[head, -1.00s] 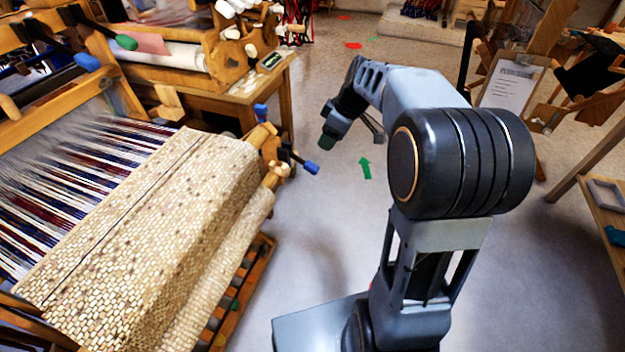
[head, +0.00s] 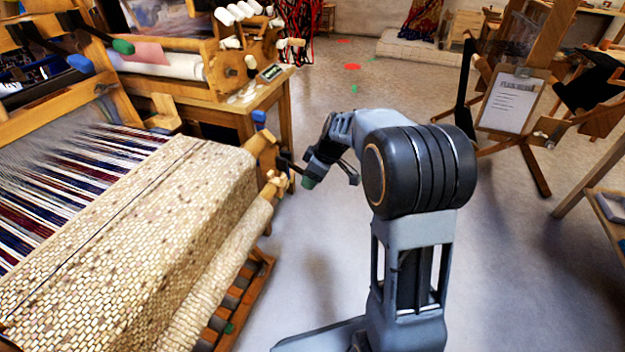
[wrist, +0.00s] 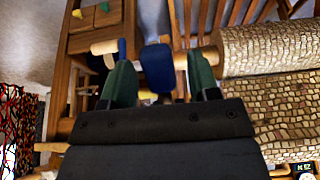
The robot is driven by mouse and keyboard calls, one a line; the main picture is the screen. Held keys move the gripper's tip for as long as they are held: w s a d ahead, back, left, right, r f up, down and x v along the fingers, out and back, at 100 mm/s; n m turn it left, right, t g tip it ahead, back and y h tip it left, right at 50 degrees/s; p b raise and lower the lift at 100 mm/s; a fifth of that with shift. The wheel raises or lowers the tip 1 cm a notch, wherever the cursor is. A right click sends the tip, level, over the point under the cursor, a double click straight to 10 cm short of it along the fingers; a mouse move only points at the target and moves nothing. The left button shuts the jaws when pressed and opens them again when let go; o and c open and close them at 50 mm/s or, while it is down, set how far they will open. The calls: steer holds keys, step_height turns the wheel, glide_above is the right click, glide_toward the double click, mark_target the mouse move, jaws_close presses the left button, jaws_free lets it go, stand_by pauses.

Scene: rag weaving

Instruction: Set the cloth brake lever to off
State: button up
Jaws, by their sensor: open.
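The loom's cloth beam (head: 232,240) carries woven cloth at the left in the head view. A blue-ended lever (wrist: 157,62) near the beam's end shows in the wrist view, between my two green-tipped fingers. My gripper (head: 330,177) is open beside that end of the loom, and in the head view it hides the lever's blue end. I cannot tell whether a finger touches the lever. A second blue piece (wrist: 122,50) stands just left of it in the wrist view; a blue upright piece (head: 260,117) also shows in the head view. No on or off marking is readable.
Woven cloth (head: 150,200) covers the loom's front. A wooden table (head: 245,105) with a smaller loom stands behind it. A stand with a paper sheet (head: 507,102) is at the right. The floor (head: 505,270) right of my arm is clear.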

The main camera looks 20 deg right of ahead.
steer(key=shift+a+f, duration=0.1)
steer(key=shift+f, duration=0.2)
